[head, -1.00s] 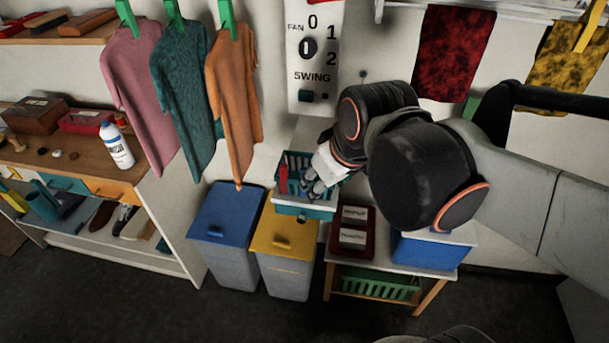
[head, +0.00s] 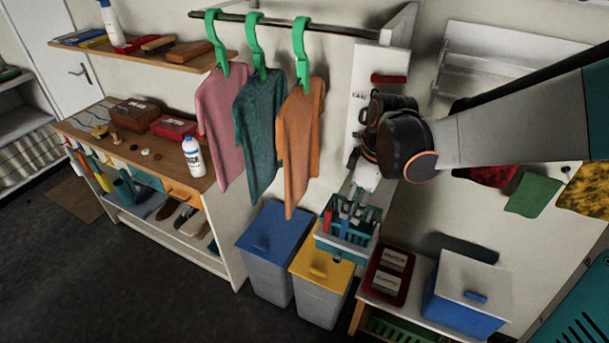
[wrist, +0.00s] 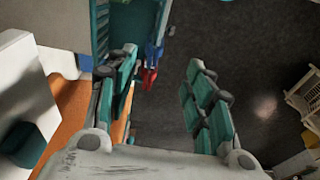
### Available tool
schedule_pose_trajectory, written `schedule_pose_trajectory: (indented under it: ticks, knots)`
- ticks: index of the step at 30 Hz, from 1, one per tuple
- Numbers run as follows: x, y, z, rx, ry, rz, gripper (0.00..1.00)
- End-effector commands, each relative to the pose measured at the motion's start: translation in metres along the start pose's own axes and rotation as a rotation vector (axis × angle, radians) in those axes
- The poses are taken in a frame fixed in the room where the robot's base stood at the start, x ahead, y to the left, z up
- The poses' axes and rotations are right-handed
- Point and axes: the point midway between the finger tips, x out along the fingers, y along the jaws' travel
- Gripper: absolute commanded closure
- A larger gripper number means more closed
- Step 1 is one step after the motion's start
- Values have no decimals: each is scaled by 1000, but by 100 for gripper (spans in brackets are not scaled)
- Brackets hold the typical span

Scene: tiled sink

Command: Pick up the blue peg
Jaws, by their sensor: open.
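A teal basket (head: 343,247) hangs by the wall above the bins. A blue peg (head: 344,226) stands in it beside a red peg (head: 327,221). In the wrist view, the blue peg (wrist: 153,53) and red peg (wrist: 148,78) show near the basket's wall (wrist: 101,25), ahead of my fingers and nearer the left one. My gripper (head: 353,208) is above or at the basket's top; the exact gap is hard to judge. In the wrist view my gripper (wrist: 162,62) has its two teal-padded fingers spread with nothing held between them.
A blue-lidded bin (head: 273,230) and a yellow-lidded bin (head: 319,268) stand below the basket. Shirts on green hangers (head: 262,50) hang left of my arm. A wall switch panel (head: 364,100) is behind it. A red tray (head: 388,275) and blue box (head: 465,300) sit at right.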

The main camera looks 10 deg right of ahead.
Motion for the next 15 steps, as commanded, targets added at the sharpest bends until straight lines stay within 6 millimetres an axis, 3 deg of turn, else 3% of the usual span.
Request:
schedule_pose_trajectory:
  ticks: [6, 15]
  knots:
    - [44, 1, -1, 0, 0, 1, 52]
    - [68, 2, -2, 1, 0, 1, 52]
